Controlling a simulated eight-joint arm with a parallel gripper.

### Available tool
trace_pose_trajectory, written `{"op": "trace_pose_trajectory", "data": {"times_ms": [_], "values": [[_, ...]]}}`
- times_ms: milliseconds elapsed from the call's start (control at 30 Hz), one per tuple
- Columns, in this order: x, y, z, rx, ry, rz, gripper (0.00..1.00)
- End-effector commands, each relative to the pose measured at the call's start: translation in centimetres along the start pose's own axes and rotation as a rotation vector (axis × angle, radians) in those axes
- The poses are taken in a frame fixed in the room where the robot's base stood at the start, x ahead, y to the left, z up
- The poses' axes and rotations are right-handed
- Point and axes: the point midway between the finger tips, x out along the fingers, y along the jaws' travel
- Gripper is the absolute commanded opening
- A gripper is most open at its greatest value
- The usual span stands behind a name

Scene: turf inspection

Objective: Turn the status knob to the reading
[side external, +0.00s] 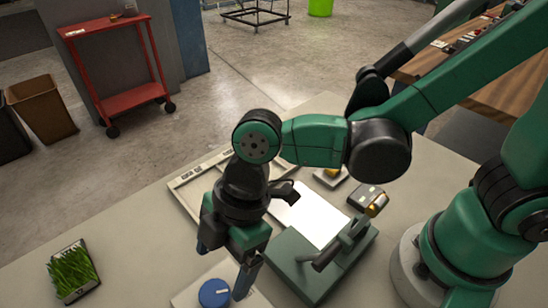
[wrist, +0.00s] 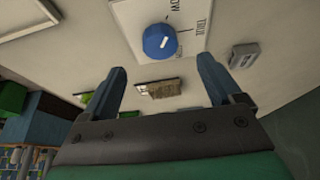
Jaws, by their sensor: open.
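The blue round status knob (side external: 214,293) sits on a pale plate (side external: 186,298) at the bottom edge of the side view. In the wrist view the knob (wrist: 157,42) carries a short white mark, and the white plate (wrist: 133,14) has dark lettering and tick lines around it; the words appear turned and are hard to read. My gripper (side external: 226,264) is over the plate with its fingers pointing down, close to the knob. In the wrist view my gripper (wrist: 159,78) is open and empty, its two blue fingers apart. Contact with the knob cannot be told.
A turf sample (side external: 73,273) lies at the table's left. A green-based device (side external: 302,278) with a lever and a white sheet (side external: 314,218) are right of my gripper. A small grey and yellow device (side external: 368,198) is behind. A pale frame (side external: 188,187) lies left. The table between is clear.

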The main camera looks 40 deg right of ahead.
Motion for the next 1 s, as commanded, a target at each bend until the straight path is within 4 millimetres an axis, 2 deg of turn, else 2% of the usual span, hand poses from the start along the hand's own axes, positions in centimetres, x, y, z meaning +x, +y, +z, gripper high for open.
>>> {"op": "trace_pose_trajectory", "data": {"times_ms": [500,933,967,1000], "values": [[4.7,0.0,-0.1,-0.007,0.000,-0.002,0.86],[5.6,-0.1,0.0,-0.005,0.000,-0.001,0.86],[5.5,-0.1,0.0,-0.005,0.000,-0.001,0.83],[5.5,-0.1,0.0,-0.005,0.000,-0.001,0.71]]}}
